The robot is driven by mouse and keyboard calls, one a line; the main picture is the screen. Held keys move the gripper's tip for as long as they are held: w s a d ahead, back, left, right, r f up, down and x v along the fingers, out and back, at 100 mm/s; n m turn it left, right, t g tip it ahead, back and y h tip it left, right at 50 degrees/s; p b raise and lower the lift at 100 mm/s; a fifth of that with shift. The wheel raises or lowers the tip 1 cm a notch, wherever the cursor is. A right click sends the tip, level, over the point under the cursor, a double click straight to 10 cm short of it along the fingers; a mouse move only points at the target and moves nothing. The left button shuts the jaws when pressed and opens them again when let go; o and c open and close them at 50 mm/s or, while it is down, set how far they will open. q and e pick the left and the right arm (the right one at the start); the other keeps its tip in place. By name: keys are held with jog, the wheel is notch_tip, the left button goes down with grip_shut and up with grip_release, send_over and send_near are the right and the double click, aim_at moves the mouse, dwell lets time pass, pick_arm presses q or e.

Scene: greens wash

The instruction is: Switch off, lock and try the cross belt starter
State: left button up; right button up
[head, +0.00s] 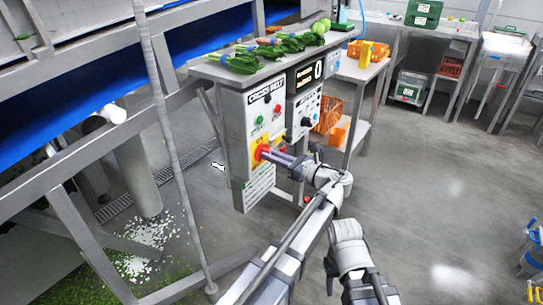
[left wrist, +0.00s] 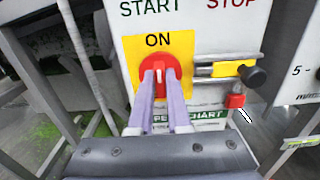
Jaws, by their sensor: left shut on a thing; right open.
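The cross belt starter (head: 264,88) is a grey panel with a red rotary switch on a yellow plate (left wrist: 132,52). The word ON shows above the red switch handle (left wrist: 158,64), which stands about upright. My left gripper (head: 264,153) is shut on this handle, and its two pale fingers (left wrist: 158,80) lie either side of it. To the right are a yellow-marked slide bar (left wrist: 225,69) with a black knob (left wrist: 255,76) and a small red piece (left wrist: 235,101), possibly a padlock. My right gripper (head: 331,281) is low in the head view, open and away from the panel.
Leafy greens (head: 285,45) lie on the shelf above the panel. A second control panel (head: 308,95) stands just right. Orange crates (head: 328,115) and a side table are behind it. A blue conveyor (head: 60,100) and frame posts stand left.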

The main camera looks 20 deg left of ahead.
pick_arm(q)
grip_shut()
jog(key=shift+n, duration=0.3)
jog(key=shift+s+a+f+n, duration=0.1)
jog(key=shift+s+f+n, duration=0.05)
jog(key=shift+n, duration=4.15)
jog(key=shift+s+f+n, duration=0.1)
jog(key=shift+n, duration=4.2)
jog(key=o, duration=0.6)
grip_release()
